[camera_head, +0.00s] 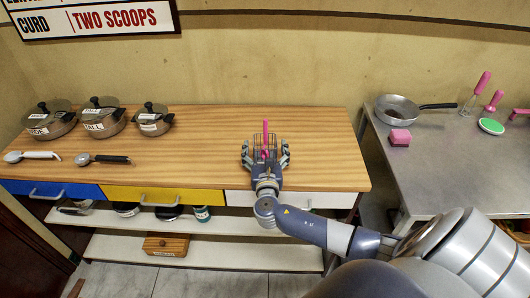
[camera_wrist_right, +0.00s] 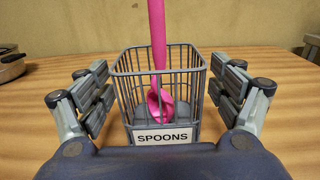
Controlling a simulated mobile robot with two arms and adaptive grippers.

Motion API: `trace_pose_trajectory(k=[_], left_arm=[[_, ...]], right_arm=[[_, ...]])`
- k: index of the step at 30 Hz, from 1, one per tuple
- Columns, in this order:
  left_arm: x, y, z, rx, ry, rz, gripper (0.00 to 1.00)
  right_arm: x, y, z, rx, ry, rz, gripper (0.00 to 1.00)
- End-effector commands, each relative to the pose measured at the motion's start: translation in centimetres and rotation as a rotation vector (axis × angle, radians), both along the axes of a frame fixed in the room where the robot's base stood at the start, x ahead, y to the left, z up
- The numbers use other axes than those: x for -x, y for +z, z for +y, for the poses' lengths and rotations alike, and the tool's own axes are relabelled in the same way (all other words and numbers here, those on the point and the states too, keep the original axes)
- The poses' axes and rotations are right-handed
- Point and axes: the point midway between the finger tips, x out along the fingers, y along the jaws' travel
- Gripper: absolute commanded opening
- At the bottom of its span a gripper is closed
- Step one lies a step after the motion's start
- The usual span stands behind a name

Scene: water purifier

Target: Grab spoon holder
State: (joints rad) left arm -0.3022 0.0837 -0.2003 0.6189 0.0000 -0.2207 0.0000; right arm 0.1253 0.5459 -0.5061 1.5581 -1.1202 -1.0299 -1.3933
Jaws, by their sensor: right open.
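The spoon holder (camera_wrist_right: 190,80) is a grey wire basket with a white "SPOONS" label, standing upright on the wooden table. A pink utensil (camera_wrist_right: 158,40) stands in it and rises above the rim; it also shows in the head view (camera_head: 265,130). My right gripper (camera_head: 265,152) is at the basket. In the right wrist view its fingers (camera_wrist_right: 167,95) are spread on both sides of the basket, with a visible gap on each side. It is open and holds nothing. My left gripper is not in view.
Lidded pots (camera_head: 100,122) and two utensils (camera_head: 100,159) are at the table's left; the table's middle is clear. A metal table (camera_head: 450,160) on the right holds a pan (camera_head: 396,109), a pink block (camera_head: 400,137) and pink-handled tools. Drawers (camera_head: 160,197) run along the front.

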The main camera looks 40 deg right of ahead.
Motion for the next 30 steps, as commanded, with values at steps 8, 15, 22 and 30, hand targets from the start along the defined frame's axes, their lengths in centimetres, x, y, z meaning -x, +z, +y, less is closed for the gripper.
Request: trace_pose_trajectory(k=[8,15,22,30], left_arm=[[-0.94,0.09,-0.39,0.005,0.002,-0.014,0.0],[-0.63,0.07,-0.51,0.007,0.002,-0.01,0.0],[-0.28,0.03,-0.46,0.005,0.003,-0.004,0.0],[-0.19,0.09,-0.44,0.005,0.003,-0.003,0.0]], right_arm=[[-0.5,-0.05,-0.34,-0.001,0.001,0.001,0.86],[-0.47,-0.04,-0.33,-0.001,0.0,0.001,0.38],[-0.5,0.04,-0.34,0.001,0.0,-0.001,0.34],[-0.5,0.65,-0.33,-0.001,0.001,-0.003,0.34]])
